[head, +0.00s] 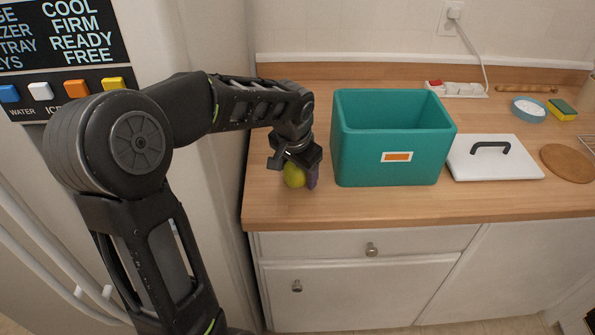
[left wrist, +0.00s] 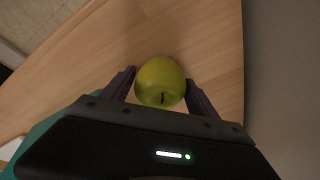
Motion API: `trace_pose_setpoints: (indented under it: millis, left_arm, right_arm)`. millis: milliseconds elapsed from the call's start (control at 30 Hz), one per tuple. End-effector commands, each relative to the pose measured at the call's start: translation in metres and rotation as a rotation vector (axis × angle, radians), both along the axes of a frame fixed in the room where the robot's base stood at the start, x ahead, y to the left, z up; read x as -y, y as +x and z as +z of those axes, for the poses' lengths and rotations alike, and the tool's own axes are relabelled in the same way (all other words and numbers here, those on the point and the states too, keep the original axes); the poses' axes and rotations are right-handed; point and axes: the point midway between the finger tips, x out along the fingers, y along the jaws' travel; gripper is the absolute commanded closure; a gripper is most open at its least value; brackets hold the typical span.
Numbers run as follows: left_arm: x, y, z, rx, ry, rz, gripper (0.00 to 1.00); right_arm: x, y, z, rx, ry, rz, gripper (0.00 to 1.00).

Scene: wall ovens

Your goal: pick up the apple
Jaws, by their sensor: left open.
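A green apple (head: 293,174) sits on the wooden counter, left of the teal bin and near the counter's left end. It also shows in the left wrist view (left wrist: 161,82), with its dark stem spot facing the camera. My left gripper (head: 300,175) is right above and around the apple. In the left wrist view my left gripper (left wrist: 160,88) has one finger on each side of the apple. The jaws are open, with a small gap visible at the sides. My right gripper is not in view.
The teal bin (head: 392,160) stands close to the right of my left gripper. A white lid (head: 495,157), a round brown board (head: 570,162), a blue bowl (head: 528,109) and a power strip (head: 457,89) lie farther right. The fridge (head: 190,200) borders the counter's left.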

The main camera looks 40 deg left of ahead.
Motion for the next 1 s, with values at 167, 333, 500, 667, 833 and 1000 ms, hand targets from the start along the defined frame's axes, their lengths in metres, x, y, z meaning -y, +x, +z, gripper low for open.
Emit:
trace_pose_setpoints:
  millis: [167,333,500,667,833,1000]
  left_arm:
    - [0.0,0.0,0.0003,0.0,0.0,0.0,0.32]
    - [0.0001,0.0,0.0004,0.0,0.0,0.0,0.32]
    - [0.0001,0.0,0.0004,0.0,0.0,0.0,0.41]
    - [0.0001,0.0,0.0004,0.0,0.0,0.0,0.54]
    - [0.0002,0.0,0.0004,0.0,0.0,0.0,0.68]
    - [0.0002,0.0,0.0004,0.0,0.0,0.0,0.82]
  right_arm:
    - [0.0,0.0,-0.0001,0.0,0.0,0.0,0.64]
    - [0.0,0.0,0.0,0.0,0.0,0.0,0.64]
    - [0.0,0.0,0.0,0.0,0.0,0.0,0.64]
    - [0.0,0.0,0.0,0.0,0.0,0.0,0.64]
    - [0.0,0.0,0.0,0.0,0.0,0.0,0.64]
    - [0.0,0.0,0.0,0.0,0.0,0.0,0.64]
